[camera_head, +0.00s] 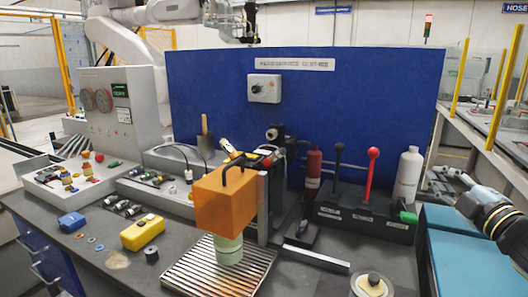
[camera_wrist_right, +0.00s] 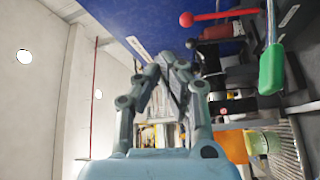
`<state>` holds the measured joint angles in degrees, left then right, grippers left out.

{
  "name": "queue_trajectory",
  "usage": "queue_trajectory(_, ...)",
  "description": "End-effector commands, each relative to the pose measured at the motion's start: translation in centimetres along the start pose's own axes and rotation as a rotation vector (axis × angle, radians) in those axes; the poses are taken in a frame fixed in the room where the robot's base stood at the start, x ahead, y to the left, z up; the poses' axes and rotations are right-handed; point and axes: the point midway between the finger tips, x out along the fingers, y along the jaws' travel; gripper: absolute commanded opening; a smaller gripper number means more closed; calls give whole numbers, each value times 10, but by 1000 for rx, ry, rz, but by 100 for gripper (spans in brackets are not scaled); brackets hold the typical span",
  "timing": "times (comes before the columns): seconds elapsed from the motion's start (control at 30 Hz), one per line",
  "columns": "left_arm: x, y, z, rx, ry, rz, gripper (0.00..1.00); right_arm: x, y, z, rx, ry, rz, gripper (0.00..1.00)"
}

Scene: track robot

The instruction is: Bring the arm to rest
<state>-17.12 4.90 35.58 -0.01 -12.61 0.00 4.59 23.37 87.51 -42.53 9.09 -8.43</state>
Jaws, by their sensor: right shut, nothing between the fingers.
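My right gripper (camera_head: 457,180) is at the right edge of the head view, with its light-blue and black wrist behind it. It is over the area right of the dark bench, clear of the objects there. In the right wrist view its two grey fingers (camera_wrist_right: 168,68) come together at the tips, with nothing held between them. My left gripper is not in view.
A blue panel (camera_head: 220,80) rises behind the bench. A red-knobbed lever (camera_head: 371,180), a white bottle (camera_head: 407,175) and a green handle (camera_head: 408,217) stand nearest my right gripper. A white robot arm (camera_head: 125,38) is behind.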

Motion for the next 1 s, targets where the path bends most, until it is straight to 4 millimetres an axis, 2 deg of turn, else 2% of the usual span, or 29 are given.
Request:
queue_trajectory(0.17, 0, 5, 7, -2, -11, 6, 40, -44, -21, 4, 239, -253, -32, 0)
queue_trajectory(0.27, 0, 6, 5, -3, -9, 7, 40, -92, -47, 4, 435, -463, -106, 0)
queue_trajectory(0.33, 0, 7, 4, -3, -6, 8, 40, -135, -69, -3, 578, -618, -187, 0)
queue_trajectory(0.4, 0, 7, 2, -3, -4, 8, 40, -175, -87, -15, 692, -746, -273, 0)
queue_trajectory(0.5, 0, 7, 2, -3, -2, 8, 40, -221, -105, -33, 803, -881, -384, 0)
queue_trajectory(0.7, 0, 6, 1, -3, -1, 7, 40, -288, -120, -69, 933, -1050, -558, 0)
queue_trajectory(1.0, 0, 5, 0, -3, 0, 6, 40, -366, -122, -118, 1038, -1220, -784, 0)
